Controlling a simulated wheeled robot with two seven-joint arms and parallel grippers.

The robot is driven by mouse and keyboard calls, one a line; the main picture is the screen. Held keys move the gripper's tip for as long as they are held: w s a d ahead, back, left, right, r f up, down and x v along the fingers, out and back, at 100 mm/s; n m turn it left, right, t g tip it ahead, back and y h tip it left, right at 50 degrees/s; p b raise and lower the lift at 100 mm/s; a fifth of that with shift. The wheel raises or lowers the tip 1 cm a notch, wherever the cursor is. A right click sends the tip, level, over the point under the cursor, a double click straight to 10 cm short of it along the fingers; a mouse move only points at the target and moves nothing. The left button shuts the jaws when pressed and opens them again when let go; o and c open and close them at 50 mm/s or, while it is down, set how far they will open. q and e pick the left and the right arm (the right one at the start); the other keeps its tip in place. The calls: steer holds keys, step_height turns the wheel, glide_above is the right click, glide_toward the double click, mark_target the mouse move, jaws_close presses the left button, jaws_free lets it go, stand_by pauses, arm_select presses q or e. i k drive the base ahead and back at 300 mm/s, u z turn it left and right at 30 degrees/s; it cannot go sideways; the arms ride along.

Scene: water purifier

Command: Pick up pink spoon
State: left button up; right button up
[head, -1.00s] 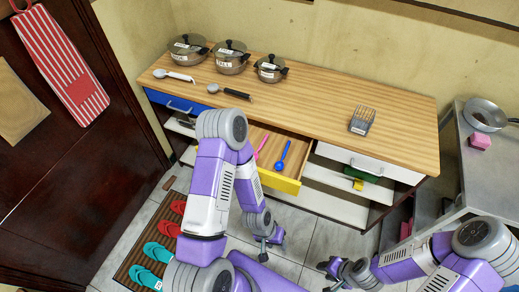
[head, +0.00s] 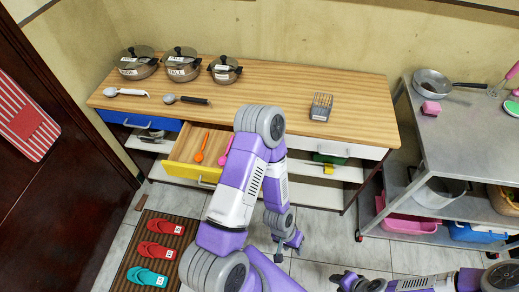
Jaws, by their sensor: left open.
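The pink spoon (head: 223,157) lies in the open yellow-fronted drawer (head: 185,171), just right of an orange spoon (head: 201,147). My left arm covers part of the pink spoon and the drawer's right part. My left gripper (head: 290,246) is open and empty, pointing down over the floor in front of the counter, to the right of and apart from the drawer. My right gripper (head: 344,282) is low at the bottom edge of the head view, far from the spoon; its fingers are too small and cut off to judge.
The wooden counter (head: 270,90) holds several lidded pots, two ladles and a wire utensil holder (head: 321,107). A metal cart (head: 460,145) stands at the right. Slippers lie on a brown mat (head: 135,245) at the lower left. The tiled floor between is clear.

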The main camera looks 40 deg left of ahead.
mark_target(222, 161)
steer(key=z, duration=0.25)
steer(key=k, duration=0.85)
steer(key=u, duration=0.8)
steer(key=i, duration=0.4)
